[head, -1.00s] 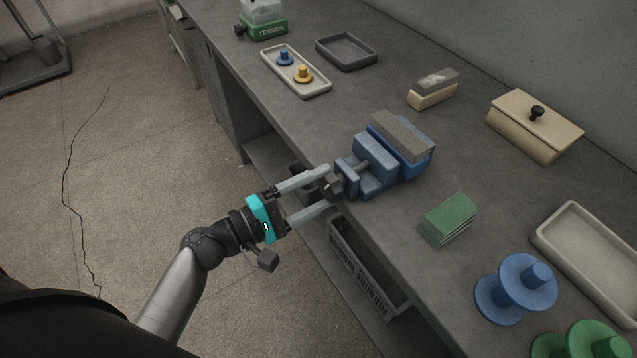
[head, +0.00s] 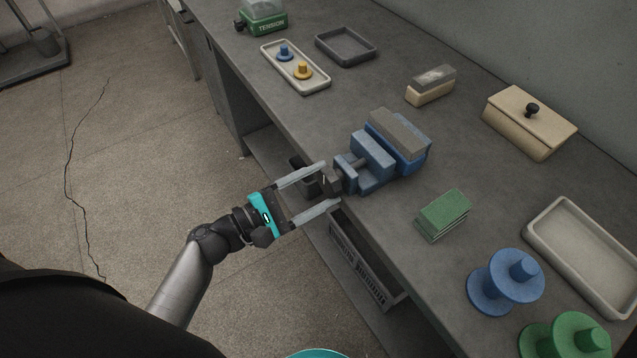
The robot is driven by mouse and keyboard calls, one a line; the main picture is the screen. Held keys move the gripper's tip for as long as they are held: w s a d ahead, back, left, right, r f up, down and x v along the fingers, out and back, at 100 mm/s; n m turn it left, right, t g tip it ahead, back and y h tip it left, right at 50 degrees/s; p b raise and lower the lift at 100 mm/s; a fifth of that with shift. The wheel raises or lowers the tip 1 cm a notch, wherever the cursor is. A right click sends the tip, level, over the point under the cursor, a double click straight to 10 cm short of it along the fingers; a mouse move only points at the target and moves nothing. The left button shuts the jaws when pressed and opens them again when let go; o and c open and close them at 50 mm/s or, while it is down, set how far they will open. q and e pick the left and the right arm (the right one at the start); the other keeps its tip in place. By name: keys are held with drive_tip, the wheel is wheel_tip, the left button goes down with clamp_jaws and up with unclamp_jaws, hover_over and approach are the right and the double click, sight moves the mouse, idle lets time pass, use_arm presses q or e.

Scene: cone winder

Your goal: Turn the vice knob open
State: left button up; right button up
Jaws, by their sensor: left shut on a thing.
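The blue vice (head: 374,164) stands at the front edge of the workbench. A grey slab (head: 399,131) lies along the top of its rear part. The dark vice knob (head: 331,181) sticks out from the vice's front, over the bench edge. My left gripper (head: 331,183) comes in from the left and is shut on the knob, one finger on each side. The fingers partly hide the knob. My right gripper is not in view.
A green pad stack (head: 443,214), a blue spool (head: 506,279) and a pale tray (head: 590,258) lie to the right. A lidded beige box (head: 529,122) and a small tray (head: 346,47) stand farther back. A dark crate (head: 365,262) is below the bench edge.

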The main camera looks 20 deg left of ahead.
use_arm(q)
drive_tip(key=o, duration=1.3)
drive_tip(key=v, duration=1.5)
drive_tip(key=shift+s+a+b, duration=0.1)
drive_tip(key=shift+b, duration=0.2)
drive_tip(key=shift+f, duration=0.15)
